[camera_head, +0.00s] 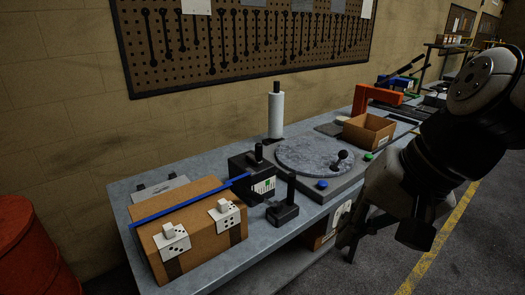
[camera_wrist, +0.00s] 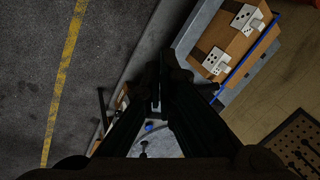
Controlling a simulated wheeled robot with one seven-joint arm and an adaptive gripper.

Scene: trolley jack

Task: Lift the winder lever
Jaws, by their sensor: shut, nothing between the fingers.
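The frames do not make clear which part is the winder lever. One candidate is a black lever with a round knob (camera_head: 341,157) on the grey round plate (camera_head: 302,153). Others are a black upright handle on a low black base (camera_head: 283,213) and a short black handle on a dark box (camera_head: 251,175). My gripper (camera_head: 350,243) is shut and empty, off the bench's front edge, right of and below the round plate. In the wrist view, its dark fingers (camera_wrist: 155,102) hide much of the bench. The knobbed lever shows small near the bottom (camera_wrist: 143,152).
The bench (camera_head: 121,205) runs along a brick wall. A white roll (camera_head: 276,113), open cardboard box (camera_head: 368,133) and orange frame (camera_head: 378,98) stand behind. The aisle floor is clear.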

